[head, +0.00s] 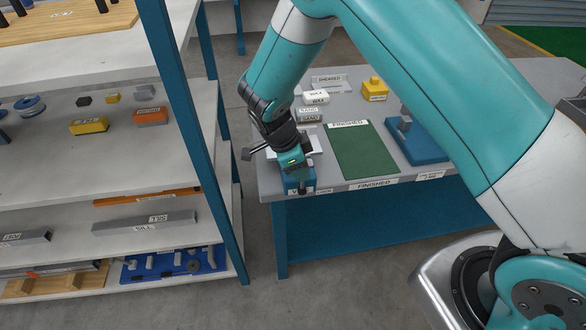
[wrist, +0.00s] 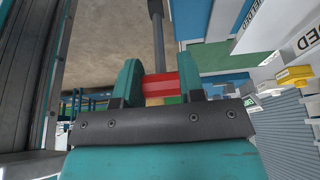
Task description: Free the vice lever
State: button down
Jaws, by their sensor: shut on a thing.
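My gripper (wrist: 160,98) is shut on a red grip (wrist: 160,84), which sits between its two teal fingers in the wrist view. A dark grey rod (wrist: 157,35) runs up the picture from behind the red grip; together they look like the vice lever. In the head view my gripper (head: 292,163) is low over the blue vice (head: 299,181) at the near left corner of the bench. The gripper and wrist hide much of the vice, and the lever is not clearly seen there.
The grey bench (head: 408,180) carries a green mat (head: 362,150) marked FINISHED, a blue fixture (head: 425,146), a yellow block (head: 375,89) and small labelled blocks (head: 315,98). A shelf rack (head: 195,130) with a blue post stands close on the left, across a narrow floor gap.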

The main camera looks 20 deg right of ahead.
jog(key=shift+w+a+r, duration=0.1)
jog(key=shift+w+r, duration=0.05)
jog(key=shift+r, duration=0.1)
jog(key=c, duration=0.7)
grip_release()
jog(key=shift+f, duration=0.1)
jog(key=b+v, duration=0.3)
jog(key=v, duration=1.4)
jog(key=shift+a, duration=0.15)
